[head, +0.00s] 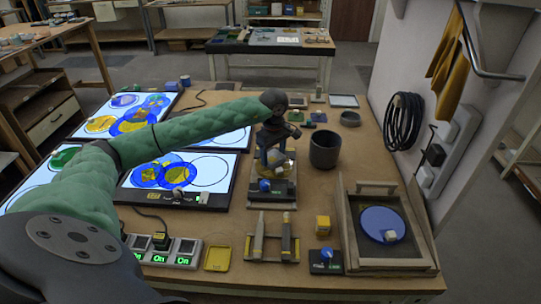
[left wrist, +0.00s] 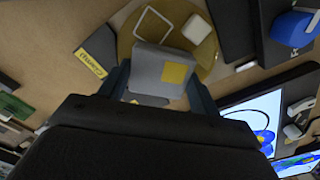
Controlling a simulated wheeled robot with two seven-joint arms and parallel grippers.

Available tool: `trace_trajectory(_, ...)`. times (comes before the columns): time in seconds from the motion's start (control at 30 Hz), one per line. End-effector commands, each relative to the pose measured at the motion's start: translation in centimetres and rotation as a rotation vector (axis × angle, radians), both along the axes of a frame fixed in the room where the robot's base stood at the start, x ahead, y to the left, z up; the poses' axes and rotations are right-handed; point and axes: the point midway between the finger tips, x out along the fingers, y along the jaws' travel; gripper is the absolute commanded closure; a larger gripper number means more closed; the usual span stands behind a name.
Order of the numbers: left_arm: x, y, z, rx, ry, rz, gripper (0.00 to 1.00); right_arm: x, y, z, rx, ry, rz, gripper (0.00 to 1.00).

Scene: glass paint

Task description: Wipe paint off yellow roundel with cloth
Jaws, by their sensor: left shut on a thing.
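My left gripper (head: 271,151) is over a stand at the middle of the bench, pointing down. In the left wrist view its fingers (left wrist: 160,92) are shut on a grey block (left wrist: 147,68) with a yellow square on its face. I cannot tell whether this block carries the cloth. A round amber-yellow disc, which looks like the yellow roundel (left wrist: 206,66), lies behind the block, partly hidden by it. In the head view the roundel (head: 287,168) shows just below the gripper. Paint on it, and contact with the block, cannot be made out. My right gripper is out of view.
Lit panels with blue and yellow circles (head: 160,172) lie to the left. A dark pot (head: 325,149) stands right of the gripper. A wooden tray (head: 350,235) holds a blue disc (head: 382,223). Switches (head: 187,246) and a yellow dish (head: 217,258) are at the front.

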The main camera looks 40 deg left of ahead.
Motion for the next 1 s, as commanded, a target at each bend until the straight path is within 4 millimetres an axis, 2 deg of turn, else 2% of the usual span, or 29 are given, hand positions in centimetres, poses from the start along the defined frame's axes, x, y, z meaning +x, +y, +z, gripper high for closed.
trace_trajectory(0.6, 2.8, -2.2, -0.2, -0.002, 0.001, -0.002, 0.55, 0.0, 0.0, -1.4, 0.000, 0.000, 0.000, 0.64)
trace_trajectory(1.0, 1.4, -1.1, -0.2, 0.002, 0.003, -0.001, 0.55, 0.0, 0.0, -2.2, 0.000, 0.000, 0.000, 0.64)
